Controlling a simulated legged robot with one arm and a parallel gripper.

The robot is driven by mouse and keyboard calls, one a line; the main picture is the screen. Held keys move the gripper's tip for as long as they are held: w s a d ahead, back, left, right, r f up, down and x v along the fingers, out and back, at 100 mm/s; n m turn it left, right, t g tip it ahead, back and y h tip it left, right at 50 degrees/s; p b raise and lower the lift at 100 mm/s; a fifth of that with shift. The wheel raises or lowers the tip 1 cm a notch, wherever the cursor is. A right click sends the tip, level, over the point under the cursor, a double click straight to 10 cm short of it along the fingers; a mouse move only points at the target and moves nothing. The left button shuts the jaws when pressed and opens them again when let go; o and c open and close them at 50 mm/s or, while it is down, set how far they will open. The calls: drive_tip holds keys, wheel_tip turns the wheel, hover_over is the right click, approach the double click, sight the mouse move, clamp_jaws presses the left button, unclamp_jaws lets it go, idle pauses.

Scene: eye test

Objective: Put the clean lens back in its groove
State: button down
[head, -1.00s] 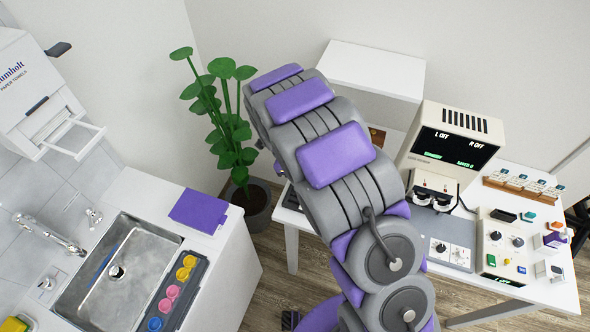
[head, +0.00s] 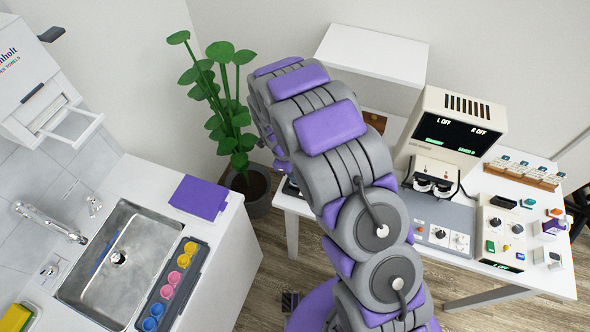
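No lens can be made out for certain. A wooden rack (head: 523,173) with small pale upright pieces stands at the right on the white table; its grooves are too small to tell. Another brown wooden thing (head: 375,121) shows partly behind my arm, below the white shelf; its contents are hidden. My grey and purple arm arches over the middle of the view and covers the left part of the table. My gripper is hidden behind the arm, so what it holds is not shown.
A machine with a dark screen (head: 455,130) stands on the white table (head: 455,268), beside control boxes (head: 503,235). At left are a sink (head: 115,262), a tray of coloured cups (head: 172,282), a purple cloth or mat (head: 199,197) and a towel dispenser (head: 35,85). A plant (head: 225,105) stands between.

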drive_tip(key=shift+a, duration=0.45)
drive_tip(key=shift+d, duration=0.45)
drive_tip(key=shift+d+r, duration=0.1)
drive_tip(key=shift+r, duration=0.1)
drive_tip(key=shift+a+b, duration=0.25)
drive_tip(key=shift+b, duration=0.3)
drive_tip(key=shift+f, duration=0.2)
idle(0.3)
drive_tip(key=shift+f+b, duration=0.35)
drive_tip(key=shift+b, duration=0.05)
drive_tip(key=shift+a+b+x, duration=0.2)
drive_tip(key=shift+b+x, duration=0.4)
drive_tip(key=shift+x, duration=0.3)
drive_tip(key=shift+w+f, duration=0.1)
